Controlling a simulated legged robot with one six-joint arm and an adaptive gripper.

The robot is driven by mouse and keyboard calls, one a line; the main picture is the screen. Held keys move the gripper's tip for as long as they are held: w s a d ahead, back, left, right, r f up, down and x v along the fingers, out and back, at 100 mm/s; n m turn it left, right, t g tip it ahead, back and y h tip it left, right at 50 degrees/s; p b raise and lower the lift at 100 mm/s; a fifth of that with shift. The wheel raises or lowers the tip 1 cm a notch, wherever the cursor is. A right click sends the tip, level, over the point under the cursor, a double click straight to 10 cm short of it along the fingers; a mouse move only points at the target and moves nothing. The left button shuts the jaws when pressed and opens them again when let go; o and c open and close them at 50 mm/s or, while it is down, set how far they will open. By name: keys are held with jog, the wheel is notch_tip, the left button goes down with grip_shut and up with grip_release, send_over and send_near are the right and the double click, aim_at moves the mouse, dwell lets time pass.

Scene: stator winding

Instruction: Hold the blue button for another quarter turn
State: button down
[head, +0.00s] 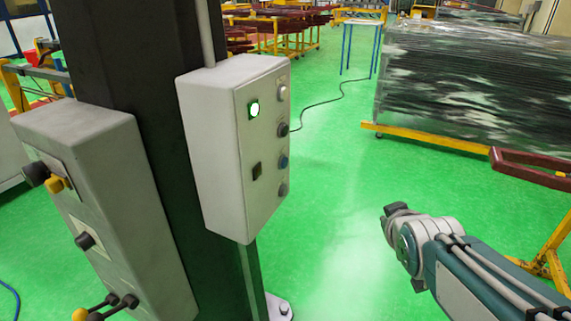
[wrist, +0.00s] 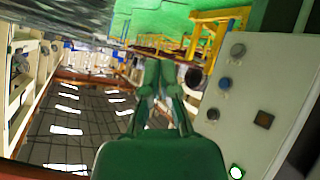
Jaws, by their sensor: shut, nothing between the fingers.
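The blue button (head: 283,162) is on the right-hand face of a grey control box (head: 222,150) fixed to a dark column. It also shows in the wrist view (wrist: 225,83), where the panel appears upside down, between a grey button (wrist: 238,50) and a black knob (wrist: 213,114). My gripper (wrist: 160,68) is shut and empty, its green fingers pointing up the picture to the left of the blue button, apart from it. In the head view my gripper (head: 386,216) is small and dark, out in the open to the right of the box.
The box also carries a lit green lamp (head: 254,109) and a square dark switch (head: 257,170). A second grey box (head: 115,200) with knobs stands at the left. A wrapped stack (head: 470,85) is behind. Green floor between box and arm is clear.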

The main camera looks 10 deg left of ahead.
aim_at(284, 163)
jog(key=w+a+f+n+t+y, duration=0.1)
jog(key=w+a+n+t+y, duration=0.5)
jog(key=w, duration=0.8)
jog(key=a+n+y, duration=0.1)
jog(key=a+n, duration=0.2)
jog(key=a, duration=0.1)
jog(key=shift+w+a+f+n, duration=0.15)
jog(key=shift+w+a+n, duration=0.05)
jog(key=shift+a+n, duration=0.1)
jog(key=w+a, duration=0.3)
jog(key=a, duration=0.5)
jog(key=shift+a, duration=0.2)
dwell(0.3)
jog(key=shift+w+a, duration=0.1)
jog(key=shift+a, duration=0.15)
